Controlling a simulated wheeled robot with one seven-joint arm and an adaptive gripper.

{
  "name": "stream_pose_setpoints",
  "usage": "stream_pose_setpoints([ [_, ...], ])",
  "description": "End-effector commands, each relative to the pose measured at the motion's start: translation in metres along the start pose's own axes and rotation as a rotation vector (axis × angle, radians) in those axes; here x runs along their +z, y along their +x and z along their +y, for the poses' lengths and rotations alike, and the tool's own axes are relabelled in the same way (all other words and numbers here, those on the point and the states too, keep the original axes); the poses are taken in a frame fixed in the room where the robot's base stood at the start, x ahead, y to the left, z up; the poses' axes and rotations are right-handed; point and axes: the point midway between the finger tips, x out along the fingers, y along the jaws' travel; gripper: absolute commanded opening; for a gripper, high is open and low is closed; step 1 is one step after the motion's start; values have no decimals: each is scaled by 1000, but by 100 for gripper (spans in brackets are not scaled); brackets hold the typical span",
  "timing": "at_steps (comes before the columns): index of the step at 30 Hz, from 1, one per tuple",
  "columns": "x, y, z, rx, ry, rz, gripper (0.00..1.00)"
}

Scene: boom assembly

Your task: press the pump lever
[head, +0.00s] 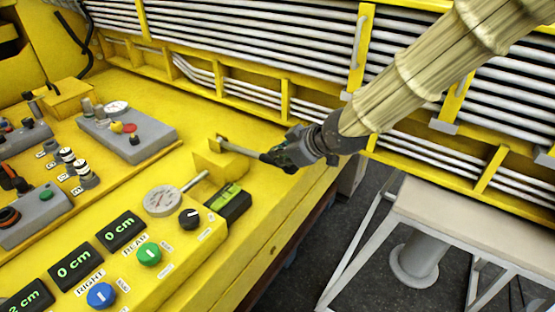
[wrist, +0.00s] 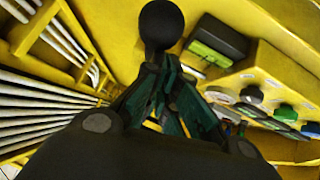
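The pump lever is a grey rod (head: 238,148) on a yellow block (head: 222,166) at the desk's right edge. It slopes down to the right towards my gripper (head: 276,157), where its end is dark and hard to separate from my fingertips. In the wrist view a round black knob (wrist: 161,25), apparently the lever's end, stands just beyond my gripper (wrist: 163,68) and hides the rod. The dark green fingers converge to nearly touching tips just below the knob. Nothing shows held between them. I cannot tell whether the tips touch the knob.
A round gauge (head: 162,199), a black box with a green display (head: 228,203) and knobs with displays stand left of and nearer than the lever. Slatted yellow wall panels (head: 300,50) run behind. A pale bench (head: 470,215) stands right, with open dark floor between.

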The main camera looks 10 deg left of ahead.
Motion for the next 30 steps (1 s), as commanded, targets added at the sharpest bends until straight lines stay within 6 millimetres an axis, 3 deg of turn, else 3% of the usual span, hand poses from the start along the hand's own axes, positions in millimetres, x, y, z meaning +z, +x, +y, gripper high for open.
stream_pose_setpoints([
  [15,5,-64,1,3,3,1,0],
  [21,5,-76,1,3,1,1,0],
  [30,5,-78,1,2,1,0,0],
])
